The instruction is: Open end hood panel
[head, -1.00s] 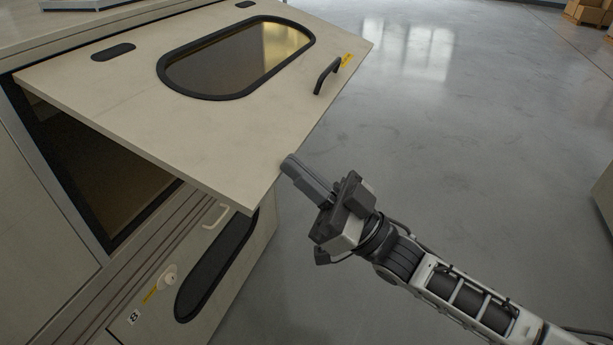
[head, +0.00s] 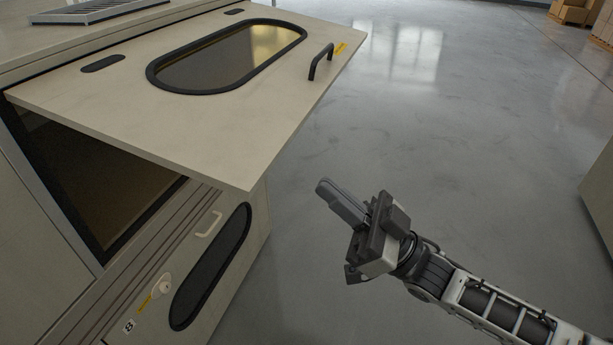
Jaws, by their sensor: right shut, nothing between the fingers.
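The end hood panel (head: 185,130) is a beige board with a dark-framed oval window (head: 232,55) and a black handle (head: 321,62) near its outer edge. It is swung up and stands out from the cabinet, close to level, with the dark opening (head: 95,190) showing below it. My right gripper (head: 322,188) is shut and empty. It is to the right of the panel's near corner, clear of it, over the floor. My left gripper is not in view.
Below the opening is a lower beige door (head: 150,300) with a dark oval window, a pale handle (head: 209,225) and a round knob. Grey floor (head: 440,130) to the right is clear. Boxes (head: 570,12) stand far back, and a beige edge (head: 600,195) is at the right.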

